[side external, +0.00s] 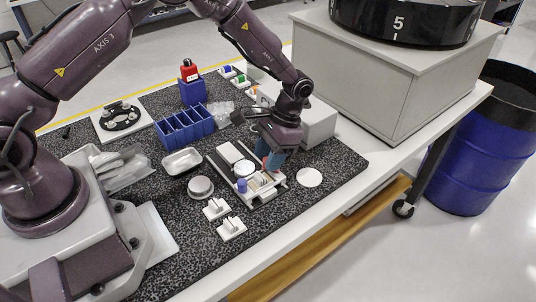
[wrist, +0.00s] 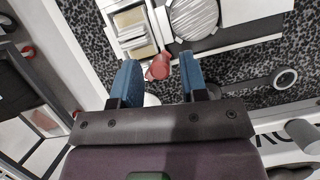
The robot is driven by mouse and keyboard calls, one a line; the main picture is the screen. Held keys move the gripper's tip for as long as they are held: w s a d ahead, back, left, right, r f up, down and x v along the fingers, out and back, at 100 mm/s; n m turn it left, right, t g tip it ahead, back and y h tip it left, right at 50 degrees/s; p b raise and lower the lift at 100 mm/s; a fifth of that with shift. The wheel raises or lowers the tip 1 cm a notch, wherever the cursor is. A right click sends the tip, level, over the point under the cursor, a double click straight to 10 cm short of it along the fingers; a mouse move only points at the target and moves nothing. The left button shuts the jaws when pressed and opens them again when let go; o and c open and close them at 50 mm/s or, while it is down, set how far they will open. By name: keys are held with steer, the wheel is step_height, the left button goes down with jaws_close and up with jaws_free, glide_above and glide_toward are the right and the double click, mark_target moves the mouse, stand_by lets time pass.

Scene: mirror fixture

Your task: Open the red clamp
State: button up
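The red clamp (wrist: 158,69) is a small rounded red part at the edge of the white mirror fixture (wrist: 229,42). In the wrist view it lies between the blue fingertips of my gripper (wrist: 160,60), with a gap on either side. My gripper is open and points down at the fixture. A round silvery mirror (wrist: 194,16) sits in the fixture. In the side view the fixture (side external: 223,166) stands on the speckled mat, with my gripper (side external: 270,165) low over its right side. The clamp is mostly hidden there by my fingers.
A white disc (side external: 309,177) lies right of the fixture. A round metal-topped piece (side external: 200,187), a white dish (side external: 182,161) and small white blocks (side external: 231,228) lie left and in front. A blue divided bin (side external: 185,127) and a grey box (side external: 318,124) stand behind.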

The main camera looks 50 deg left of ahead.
stand_by(0.3)
steer(key=v, duration=1.3)
steer(key=shift+s, duration=0.1)
steer(key=s+n+t, duration=0.4)
steer(key=s+n, duration=0.1)
steer(key=n, duration=0.1)
steer(key=shift+h, duration=0.3)
steer(key=f, duration=1.2)
steer(key=shift+s+a, duration=0.15)
steer(key=shift+a, duration=0.2)
jaws_close()
